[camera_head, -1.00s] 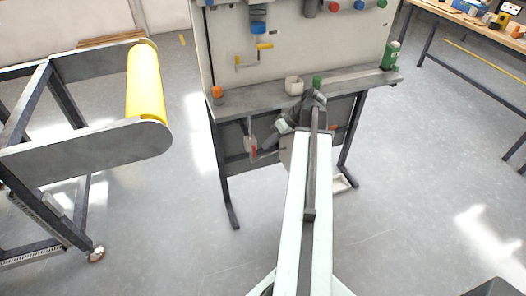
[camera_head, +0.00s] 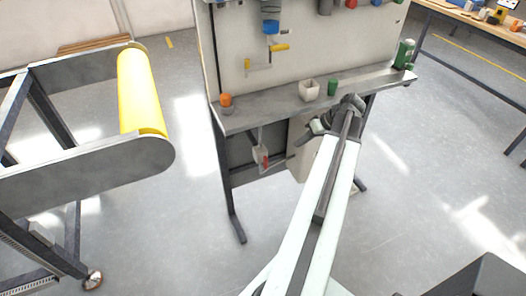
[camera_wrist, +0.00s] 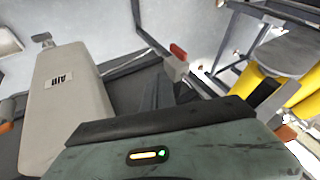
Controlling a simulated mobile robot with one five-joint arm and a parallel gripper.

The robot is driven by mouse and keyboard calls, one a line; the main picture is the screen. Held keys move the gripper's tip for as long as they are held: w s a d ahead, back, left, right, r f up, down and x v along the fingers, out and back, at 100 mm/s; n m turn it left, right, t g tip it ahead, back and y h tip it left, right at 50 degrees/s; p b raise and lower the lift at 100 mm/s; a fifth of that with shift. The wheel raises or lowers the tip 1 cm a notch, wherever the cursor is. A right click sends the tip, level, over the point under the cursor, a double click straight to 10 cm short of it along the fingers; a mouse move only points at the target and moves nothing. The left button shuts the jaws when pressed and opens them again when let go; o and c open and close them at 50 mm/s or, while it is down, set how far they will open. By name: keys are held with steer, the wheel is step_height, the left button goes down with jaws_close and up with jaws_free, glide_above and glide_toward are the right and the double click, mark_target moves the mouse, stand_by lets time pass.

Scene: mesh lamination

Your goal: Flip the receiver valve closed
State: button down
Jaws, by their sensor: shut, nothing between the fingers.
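A beige tank (camera_wrist: 68,105) marked "AIR" fills the left of the wrist view, with a small grey fitting (camera_wrist: 43,39) at its far end. Its edge shows under the bench in the head view (camera_head: 300,150), partly behind my arm. A red-handled part (camera_wrist: 178,51) stands beyond it in the wrist view; a red part also hangs under the bench in the head view (camera_head: 263,157). I cannot tell which is the receiver valve. My gripper (camera_head: 314,128) is shut and empty by the bench front, near the tank and apart from the red part. Its fingertips are unclear.
The bench (camera_head: 250,117) carries an orange-topped item (camera_head: 226,100), a white cup (camera_head: 309,90) and green containers (camera_head: 333,87). A panel with yellow handles (camera_head: 279,47) rises behind. A frame with a yellow roller (camera_head: 140,90) stands left. Floor between is clear.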

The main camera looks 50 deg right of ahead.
mark_target(265, 163)
steer(key=shift+r, duration=0.1)
steer(key=w+a+f+b, duration=0.6)
steer(key=w+f+b, duration=0.1)
steer(key=f+b, duration=0.1)
steer(key=shift+a, duration=0.3)
steer(key=shift+w+a, duration=0.1)
